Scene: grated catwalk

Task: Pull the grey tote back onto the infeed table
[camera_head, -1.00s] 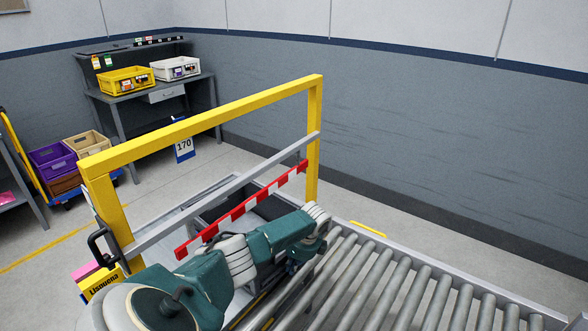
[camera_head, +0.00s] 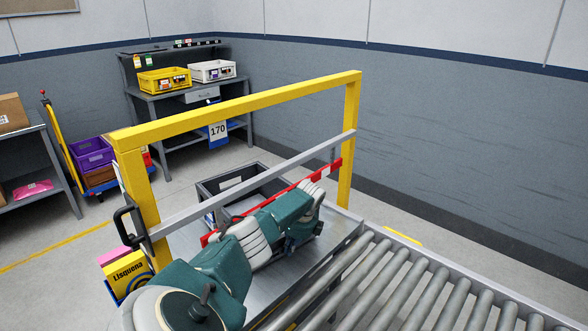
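The grey tote (camera_head: 208,188) is open-topped and dark, with a pale label inside. It sits at the far side of the infeed table (camera_head: 340,228), beyond the yellow gate frame; its near side is partly hidden by the gate's bar and my arm. My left arm reaches in from the bottom left and bends down over the metal table. My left gripper (camera_head: 296,244) is a small dark shape under the wrist, mostly hidden; its fingers do not show clearly, and I see no clear contact with the tote. My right gripper is out of view.
The yellow gate (camera_head: 245,106) has a grey crossbar and a red-white striped bar (camera_head: 325,176) below. Rollers (camera_head: 385,290) run at bottom right. A black handle (camera_head: 124,228) and yellow box (camera_head: 128,274) are at left. A shelf bench (camera_head: 190,98) stands behind.

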